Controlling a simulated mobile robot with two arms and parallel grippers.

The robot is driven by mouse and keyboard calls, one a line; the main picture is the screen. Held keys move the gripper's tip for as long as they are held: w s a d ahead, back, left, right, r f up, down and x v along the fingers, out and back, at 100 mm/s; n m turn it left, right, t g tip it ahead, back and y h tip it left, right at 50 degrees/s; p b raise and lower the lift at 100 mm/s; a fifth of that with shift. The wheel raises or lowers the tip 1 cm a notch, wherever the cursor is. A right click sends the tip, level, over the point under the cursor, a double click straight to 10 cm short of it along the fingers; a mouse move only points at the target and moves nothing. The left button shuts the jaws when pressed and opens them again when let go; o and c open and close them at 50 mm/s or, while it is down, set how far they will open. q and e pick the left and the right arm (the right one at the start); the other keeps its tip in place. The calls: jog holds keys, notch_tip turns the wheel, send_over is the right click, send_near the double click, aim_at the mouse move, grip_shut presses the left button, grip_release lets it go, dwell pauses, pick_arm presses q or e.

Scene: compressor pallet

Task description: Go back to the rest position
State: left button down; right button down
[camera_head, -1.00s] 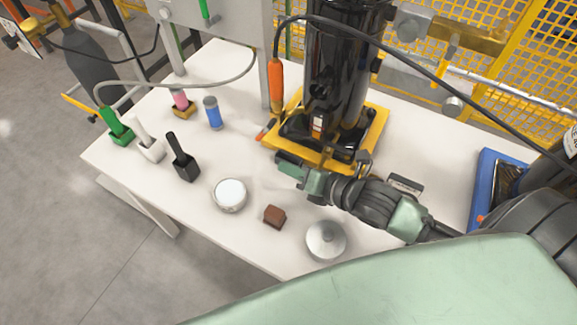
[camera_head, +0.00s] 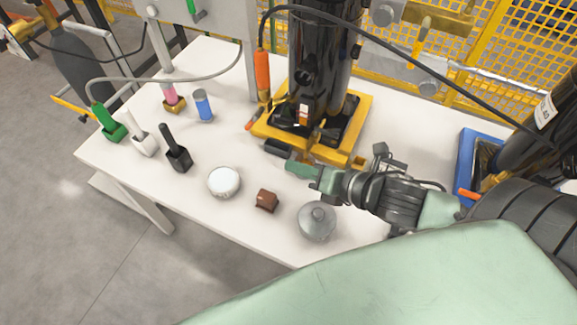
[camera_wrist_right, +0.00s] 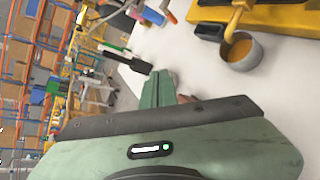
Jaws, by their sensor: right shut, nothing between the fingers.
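My right gripper (camera_head: 292,167) shows in the head view above the white table, just in front of the yellow base under the black compressor. Its green fingers (camera_wrist_right: 157,90) are together and empty in the right wrist view. The right arm reaches in from the right side, past the silver lidded pot. My left gripper is in neither view.
The black compressor (camera_head: 320,70) stands on a yellow base (camera_head: 350,140). A white round container (camera_head: 224,182), a brown block (camera_head: 266,200) and a silver lidded pot (camera_head: 317,221) sit near the front edge. Green, white and black-handled tools (camera_head: 177,150) stand left. A blue tray (camera_head: 466,160) lies right.

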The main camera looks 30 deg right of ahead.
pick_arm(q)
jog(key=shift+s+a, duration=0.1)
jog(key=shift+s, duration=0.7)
pick_arm(e)
jog(key=shift+s+d+r, duration=0.15)
jog(key=shift+s+r, duration=0.3)
jog(key=shift+r, duration=0.1)
